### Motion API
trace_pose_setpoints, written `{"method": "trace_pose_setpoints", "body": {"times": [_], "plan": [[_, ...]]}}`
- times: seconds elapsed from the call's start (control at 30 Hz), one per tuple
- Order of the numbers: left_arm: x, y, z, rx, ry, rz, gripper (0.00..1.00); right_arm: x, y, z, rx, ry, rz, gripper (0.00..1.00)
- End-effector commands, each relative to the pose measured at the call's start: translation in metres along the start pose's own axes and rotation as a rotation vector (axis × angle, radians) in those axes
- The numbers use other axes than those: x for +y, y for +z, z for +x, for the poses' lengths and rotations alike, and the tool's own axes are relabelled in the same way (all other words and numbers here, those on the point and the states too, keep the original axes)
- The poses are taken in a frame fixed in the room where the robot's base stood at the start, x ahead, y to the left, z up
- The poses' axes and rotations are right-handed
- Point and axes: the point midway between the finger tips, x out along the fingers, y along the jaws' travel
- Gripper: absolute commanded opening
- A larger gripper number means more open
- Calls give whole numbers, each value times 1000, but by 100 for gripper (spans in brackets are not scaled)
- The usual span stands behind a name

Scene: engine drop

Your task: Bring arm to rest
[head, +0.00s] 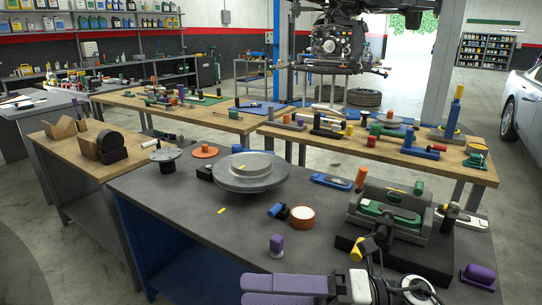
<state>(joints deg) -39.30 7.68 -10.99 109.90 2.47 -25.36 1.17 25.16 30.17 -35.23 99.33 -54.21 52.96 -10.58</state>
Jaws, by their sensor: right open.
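My right gripper (246,291) shows at the bottom edge of the head view, its two purple-padded fingers pointing left above the front of the dark workbench (150,208). The fingers are apart and nothing shows between them. The lower finger is partly cut off by the picture edge. The white and black wrist (355,288) is to the right of the fingers. My left gripper and arm are not in view.
A purple-capped piece (276,245) stands just behind the gripper. An engine block with a green part (390,217) sits to the right, a grey round disc (249,177) farther back, and an orange ring (302,216) between. The bench's left front is mostly clear.

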Motion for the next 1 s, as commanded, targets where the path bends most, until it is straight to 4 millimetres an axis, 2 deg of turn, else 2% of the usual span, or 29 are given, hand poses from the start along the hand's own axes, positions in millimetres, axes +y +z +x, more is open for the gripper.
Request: {"method": "trace_pose_setpoints", "body": {"times": [0.07, 0.17, 0.27, 0.3, 0.37, 0.43, 0.5, 0.57, 0.6, 0.7, 0.8, 0.9, 1.0], "plan": [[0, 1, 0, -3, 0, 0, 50, -5, 13, -4, -230, 115, 223, 68], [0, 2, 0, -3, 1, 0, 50, -32, 30, -30, -525, 215, 514, 68], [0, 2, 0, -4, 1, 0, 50, -83, 28, -72, -821, 274, 829, 68], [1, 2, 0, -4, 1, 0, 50, -107, 18, -91, -934, 287, 954, 68], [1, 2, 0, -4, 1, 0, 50, -140, -1, -115, -1080, 294, 1118, 68], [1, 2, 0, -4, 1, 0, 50, -176, -33, -140, -1233, 291, 1298, 68], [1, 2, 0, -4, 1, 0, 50, -207, -72, -162, -1371, 280, 1465, 68], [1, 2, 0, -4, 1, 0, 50, -228, -107, -177, -1478, 266, 1597, 68], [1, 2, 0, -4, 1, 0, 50, -240, -132, -185, -1542, 254, 1679, 68], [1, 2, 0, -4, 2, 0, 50, -259, -186, -199, -1672, 225, 1847, 68], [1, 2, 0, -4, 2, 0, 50, -269, -226, -206, -1759, 199, 1964, 68], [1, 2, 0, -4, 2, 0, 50, -272, -249, -210, -1807, 183, 2029, 68], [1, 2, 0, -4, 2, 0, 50, -274, -257, -211, -1824, 177, 2054, 68]]}}
